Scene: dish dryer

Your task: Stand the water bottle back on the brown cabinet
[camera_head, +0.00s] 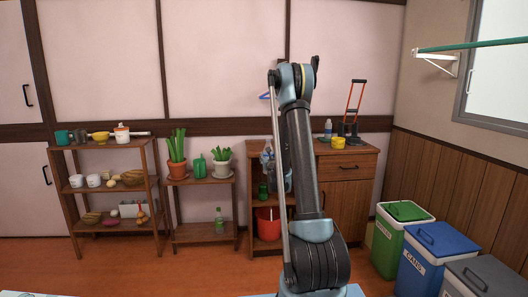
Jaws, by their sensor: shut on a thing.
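My arm rises in front of the brown cabinet (349,158) and hides much of its left part. My gripper (272,163) is partly hidden behind the arm, at the cabinet's left side and below its top. It is shut on a pale, see-through thing (267,154) that looks like the water bottle; its outline is unclear. Another small bottle (328,129), clear and bluish, stands upright on the cabinet top, right of my arm.
A yellow tub (338,142) and a red-handled cart (354,105) occupy the cabinet top. A red bucket (267,225) is low inside. A plant stand (201,182) and shelf (107,187) are left. Bins (400,232) line the right.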

